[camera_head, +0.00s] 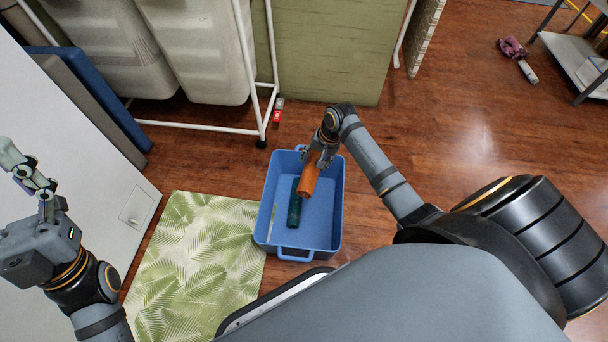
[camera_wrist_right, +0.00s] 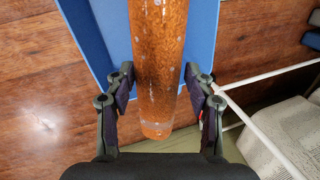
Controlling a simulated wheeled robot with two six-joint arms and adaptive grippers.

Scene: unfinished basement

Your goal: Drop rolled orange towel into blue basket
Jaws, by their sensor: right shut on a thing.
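The rolled orange towel (camera_head: 310,176) is held by my right gripper (camera_head: 318,157) over the blue basket (camera_head: 334,222), within its rim in the head view. In the right wrist view the orange roll (camera_wrist_right: 158,60) sits between the two fingers of the right gripper (camera_wrist_right: 160,84), with the basket (camera_wrist_right: 203,40) behind it. A dark green roll (camera_head: 294,204) lies inside the basket. My left gripper (camera_head: 28,180) is at the left edge, away from the basket, and its fingers look apart with nothing between them.
A green leaf-patterned mat (camera_head: 195,260) lies left of the basket. A white rack frame (camera_head: 195,127) with large pale containers (camera_head: 200,50) stands behind. A white panel (camera_head: 60,140) is at left. Wooden floor right of the basket is open, with a purple cloth item (camera_head: 512,48) farther back.

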